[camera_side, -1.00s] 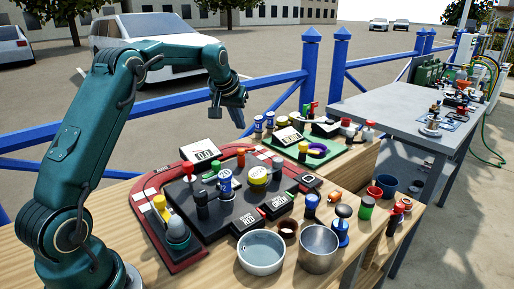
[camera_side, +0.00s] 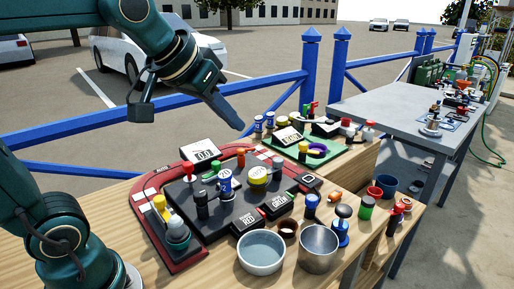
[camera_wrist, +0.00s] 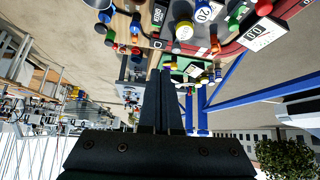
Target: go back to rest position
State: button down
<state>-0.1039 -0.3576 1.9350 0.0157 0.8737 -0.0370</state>
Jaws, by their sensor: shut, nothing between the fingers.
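My gripper (camera_side: 232,118) is in the air above the far-left part of the wooden bench (camera_side: 120,190), clear of the objects below it. It is shut and holds nothing. In the wrist view my gripper (camera_wrist: 168,75) shows as a dark closed pair of fingers, with the bench's objects upside down at the top of the picture. My arm reaches in from the upper left in the side view, and its upper part runs out of the frame.
A black board with a red border (camera_side: 150,215) carries several knobs and labels. A white bowl (camera_side: 261,252) and a metal cup (camera_side: 318,248) stand at the front. A green board (camera_side: 325,158) lies behind. A blue fence (camera_side: 308,80) runs behind the bench. A grey table (camera_side: 400,115) stands right.

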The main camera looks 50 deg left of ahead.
jog(key=s+d+f+m+g+h, duration=0.1)
jog(key=s+d+f+g, duration=0.1)
jog(key=s+f, duration=0.7)
jog(key=s+d, duration=0.1)
jog(key=s, duration=0.1)
jog(key=shift+s+f+m, duration=0.3)
jog(key=shift+s, duration=0.1)
